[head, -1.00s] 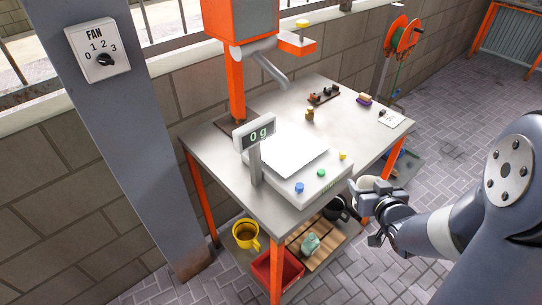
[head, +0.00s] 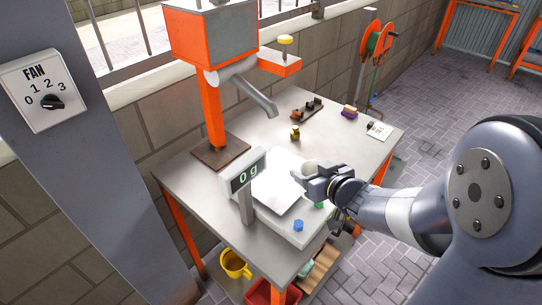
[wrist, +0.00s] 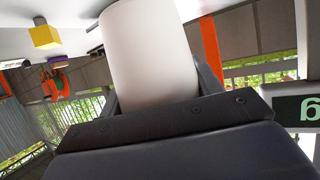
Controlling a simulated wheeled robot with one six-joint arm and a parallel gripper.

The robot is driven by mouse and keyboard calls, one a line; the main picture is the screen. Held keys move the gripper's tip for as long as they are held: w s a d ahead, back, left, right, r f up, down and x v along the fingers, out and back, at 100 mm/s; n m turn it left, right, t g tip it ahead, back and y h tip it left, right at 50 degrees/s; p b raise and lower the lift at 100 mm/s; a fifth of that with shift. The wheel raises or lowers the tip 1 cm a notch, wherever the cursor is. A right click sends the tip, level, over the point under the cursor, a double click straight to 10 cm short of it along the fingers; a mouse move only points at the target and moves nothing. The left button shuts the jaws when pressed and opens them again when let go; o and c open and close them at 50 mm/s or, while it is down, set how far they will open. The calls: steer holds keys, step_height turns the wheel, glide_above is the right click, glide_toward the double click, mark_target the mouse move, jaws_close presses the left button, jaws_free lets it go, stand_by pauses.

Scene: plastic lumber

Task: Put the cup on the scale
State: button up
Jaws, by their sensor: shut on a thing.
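The white cup (head: 309,165) is held in my gripper (head: 312,176) at the right part of the scale in the head view. The cup (wrist: 150,50) fills the upper middle of the wrist view, between the two fingers. A corner of the display also shows in the wrist view (wrist: 299,108). My gripper hides part of the scale's right side. I cannot tell the exact gap between cup and plate.
An orange post with a grey spout (head: 262,100) stands behind the scale. A small brass weight (head: 295,132), a dark rack (head: 306,109) and a sponge (head: 349,111) lie at the back of the table. A yellow mug (head: 235,263) sits on the lower shelf.

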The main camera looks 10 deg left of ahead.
steer(key=w+a, duration=0.1)
steer(key=a, duration=0.1)
steer(key=w+a, duration=0.2)
steer(key=a, duration=0.1)
steer(key=w+a, duration=0.1)
steer(key=a, duration=0.2)
steer(key=shift+w, duration=0.4)
steer(key=a, duration=0.1)
steer(key=w+a, duration=0.2)
steer(key=shift+a, duration=0.35)
steer(key=shift+d+f+b, duration=0.15)
steer(key=shift+f+b, duration=0.15)
steer(key=shift+f, duration=0.35)
steer(key=shift+s+d+f, duration=0.1)
steer(key=shift+f, duration=0.2)
steer(key=o, duration=0.9)
steer(key=shift+o, duration=0.2)
steer(key=shift+r, duration=0.1)
